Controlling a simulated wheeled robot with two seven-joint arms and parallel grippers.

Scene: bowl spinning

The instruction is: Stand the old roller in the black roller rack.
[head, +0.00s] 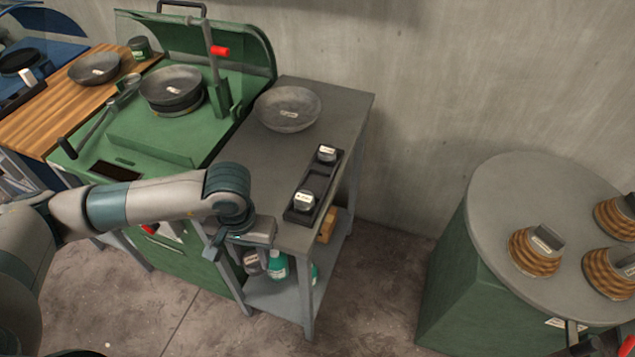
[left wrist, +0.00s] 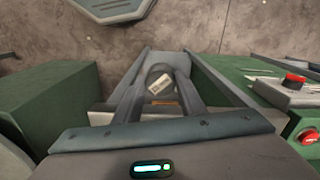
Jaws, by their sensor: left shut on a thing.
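The black roller rack (head: 330,186) lies on the grey side table. Two dark rollers with white labels stand in it, one at the far end (head: 327,153) and one nearer the front (head: 304,201), with a gap between them. My left gripper (head: 244,278) is in front of the table, left of and below the rack. It is shut on a dark roller (head: 253,263). The left wrist view shows this roller's round, labelled face (left wrist: 160,86) between the fingers (left wrist: 159,102). I cannot read its label. My right gripper is not in view.
A grey bowl (head: 288,109) sits on the side table (head: 350,105) behind the rack. Bottles (head: 277,266) stand on its lower shelf. A green spinning machine (head: 150,140) is at left. A round-topped green stand (head: 500,200) with several wooden forms is at right.

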